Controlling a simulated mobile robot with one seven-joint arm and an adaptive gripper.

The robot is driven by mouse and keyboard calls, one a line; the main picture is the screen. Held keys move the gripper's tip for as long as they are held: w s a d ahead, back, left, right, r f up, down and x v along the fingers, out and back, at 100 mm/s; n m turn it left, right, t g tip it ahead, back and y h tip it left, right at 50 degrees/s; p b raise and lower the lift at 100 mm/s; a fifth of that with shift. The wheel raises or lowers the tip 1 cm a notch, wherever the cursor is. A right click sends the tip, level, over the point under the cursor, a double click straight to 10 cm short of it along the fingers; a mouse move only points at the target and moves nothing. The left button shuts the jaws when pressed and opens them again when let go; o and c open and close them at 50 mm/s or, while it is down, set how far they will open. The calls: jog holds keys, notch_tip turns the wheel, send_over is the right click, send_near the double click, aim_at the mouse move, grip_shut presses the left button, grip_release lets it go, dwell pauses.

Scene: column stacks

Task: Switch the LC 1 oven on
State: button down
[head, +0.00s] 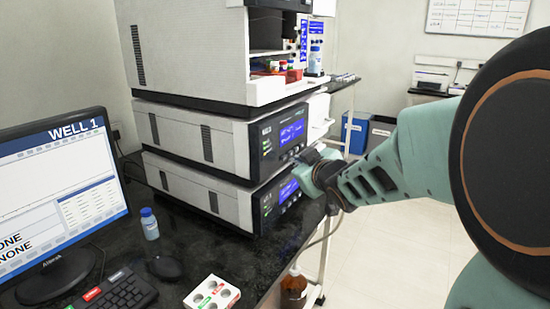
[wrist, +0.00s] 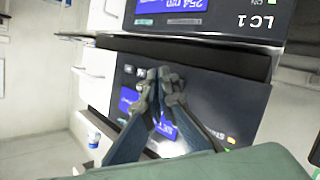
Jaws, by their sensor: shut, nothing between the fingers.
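The stack holds a middle module (head: 200,135) and a lower module (head: 195,187), each with a dark front panel and blue display. The wrist view is upside down. It shows the label "LC 1" on a dark panel (wrist: 240,30) whose display reads about 254. A neighbouring dark panel (wrist: 235,95) lies behind my fingers; its blue display (wrist: 128,98) is partly hidden. Which module is the oven I cannot read. My gripper (head: 308,172) is shut and empty before the panels. In the wrist view its fingertips (wrist: 165,76) meet near small buttons (wrist: 132,71); contact cannot be told.
A tall module (head: 190,45) with bottles stands on top. The dark bench (head: 190,255) holds a monitor (head: 60,190), a mouse (head: 165,267), a small bottle (head: 150,224) and a white vial tray (head: 212,294). A brown bottle (head: 293,290) stands below. Floor at right is clear.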

jog(key=shift+s+d+p, duration=0.7)
jog(key=shift+s+d, duration=0.05)
jog(key=shift+d, duration=0.25)
jog(key=shift+s+d+p, duration=0.7)
jog(key=shift+s+d, duration=0.05)
jog(key=shift+d, duration=0.25)
